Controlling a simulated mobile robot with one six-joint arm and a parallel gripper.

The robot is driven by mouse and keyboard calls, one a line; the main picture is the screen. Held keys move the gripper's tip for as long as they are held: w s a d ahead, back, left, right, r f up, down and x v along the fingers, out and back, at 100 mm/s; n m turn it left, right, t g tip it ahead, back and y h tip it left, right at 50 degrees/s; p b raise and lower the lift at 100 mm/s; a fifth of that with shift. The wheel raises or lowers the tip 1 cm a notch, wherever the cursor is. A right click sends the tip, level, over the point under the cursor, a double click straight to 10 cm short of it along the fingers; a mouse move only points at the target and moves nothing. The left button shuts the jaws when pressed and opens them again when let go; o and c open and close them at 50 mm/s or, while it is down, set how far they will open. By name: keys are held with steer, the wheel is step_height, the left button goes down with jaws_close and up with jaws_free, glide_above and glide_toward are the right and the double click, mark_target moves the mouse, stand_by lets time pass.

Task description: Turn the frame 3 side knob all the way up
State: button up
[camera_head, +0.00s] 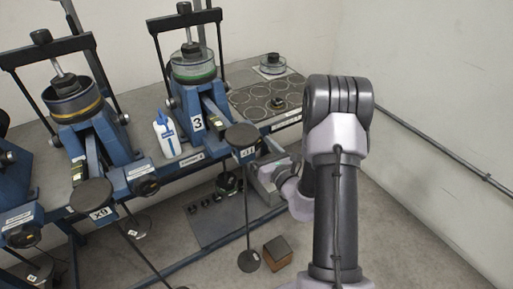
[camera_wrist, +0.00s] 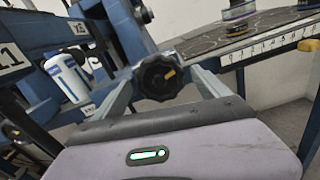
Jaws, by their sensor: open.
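Frame 3 (camera_head: 190,75) is the blue lever frame with a "3" label in the head view, with a green-ringed pot on top. In the wrist view, a black lobed knob (camera_wrist: 158,78) with a short yellow mark right of its centre faces the camera. My gripper (camera_wrist: 164,74) is open, with one finger on each side of this knob. Whether the fingers touch it I cannot tell. In the head view my gripper (camera_head: 272,172) is low at the right side of frame 3, partly covered by my arm; I cannot make out the side knob there.
A second blue frame (camera_head: 100,140) stands to the left. A white bottle (camera_head: 167,135) stands between them. A round hanging disc (camera_head: 240,135) is close left of my gripper. A dark board with circles (camera_head: 245,108) lies behind. The floor at right is clear.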

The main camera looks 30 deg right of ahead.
steer(key=c, duration=1.4)
steer(key=shift+m+p, duration=0.5)
steer(key=shift+m, duration=0.1)
steer(key=o, duration=1.4)
steer(key=shift+s, duration=0.1)
steer(key=s+p, duration=0.2)
steer(key=s, duration=1.5)
steer(key=shift+s+d, duration=0.15)
steer(key=shift+d, duration=0.15)
